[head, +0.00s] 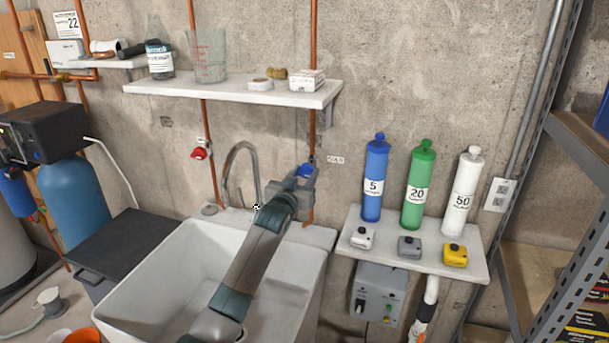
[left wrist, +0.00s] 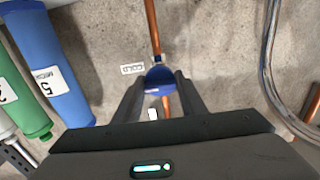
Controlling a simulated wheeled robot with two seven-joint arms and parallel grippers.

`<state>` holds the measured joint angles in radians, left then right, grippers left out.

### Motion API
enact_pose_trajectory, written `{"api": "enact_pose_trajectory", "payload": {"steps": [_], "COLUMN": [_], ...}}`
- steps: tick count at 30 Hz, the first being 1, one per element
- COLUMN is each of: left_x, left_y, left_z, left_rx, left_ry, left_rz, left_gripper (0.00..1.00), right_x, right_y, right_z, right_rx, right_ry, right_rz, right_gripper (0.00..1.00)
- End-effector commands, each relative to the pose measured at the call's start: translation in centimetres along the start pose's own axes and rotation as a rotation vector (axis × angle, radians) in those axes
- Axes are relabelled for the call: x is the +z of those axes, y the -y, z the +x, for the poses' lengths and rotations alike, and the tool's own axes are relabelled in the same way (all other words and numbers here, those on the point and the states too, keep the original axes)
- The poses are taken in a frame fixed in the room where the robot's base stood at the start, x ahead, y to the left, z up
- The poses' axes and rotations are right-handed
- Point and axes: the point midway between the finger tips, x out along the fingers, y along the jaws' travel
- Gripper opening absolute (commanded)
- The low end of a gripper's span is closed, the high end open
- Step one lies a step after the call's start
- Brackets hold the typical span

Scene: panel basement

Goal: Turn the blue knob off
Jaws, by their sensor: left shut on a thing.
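The blue knob (head: 305,170) sits on a vertical copper pipe on the concrete wall, behind the right end of the sink. My left gripper (head: 297,180) reaches over the sink to it and partly covers it in the head view. In the left wrist view the blue knob (left wrist: 159,79) is between the two dark fingertips of my left gripper (left wrist: 160,88), which are shut on it. A small label, probably reading COLD, is on the wall beside it (head: 335,160). My right gripper is not in view.
The white sink (head: 140,262) with a curved faucet (head: 238,150) is below my left arm. A red knob (head: 198,153) is on another pipe to the left. A shelf (head: 415,255) at right holds blue, green and white cylinders. Another shelf (head: 230,93) is above.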

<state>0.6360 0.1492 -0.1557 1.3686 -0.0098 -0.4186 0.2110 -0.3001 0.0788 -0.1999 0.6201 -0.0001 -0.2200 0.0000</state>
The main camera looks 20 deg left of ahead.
Motion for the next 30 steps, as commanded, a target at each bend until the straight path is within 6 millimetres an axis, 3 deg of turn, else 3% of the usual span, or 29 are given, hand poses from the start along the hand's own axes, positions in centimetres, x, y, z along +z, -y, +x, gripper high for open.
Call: {"api": "enact_pose_trajectory", "payload": {"steps": [11,12,14,30], "left_x": [0.17,0.16,0.15,0.20], "left_y": [0.02,0.01,0.02,0.03], "left_z": [-0.01,-0.01,-0.01,-0.84], "left_rx": [-0.001,-0.001,-0.001,0.000], "left_ry": [0.003,0.003,0.003,0.001], "left_rz": [0.007,0.007,0.007,0.006], "left_gripper": [0.15,0.44,0.55,0.55], "right_x": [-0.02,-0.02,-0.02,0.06], "right_y": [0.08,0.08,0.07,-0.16], "right_z": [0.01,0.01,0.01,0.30], "right_rx": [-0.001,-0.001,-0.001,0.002], "right_ry": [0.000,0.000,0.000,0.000], "right_rz": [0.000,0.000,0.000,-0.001], "right_gripper": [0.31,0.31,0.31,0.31]}}
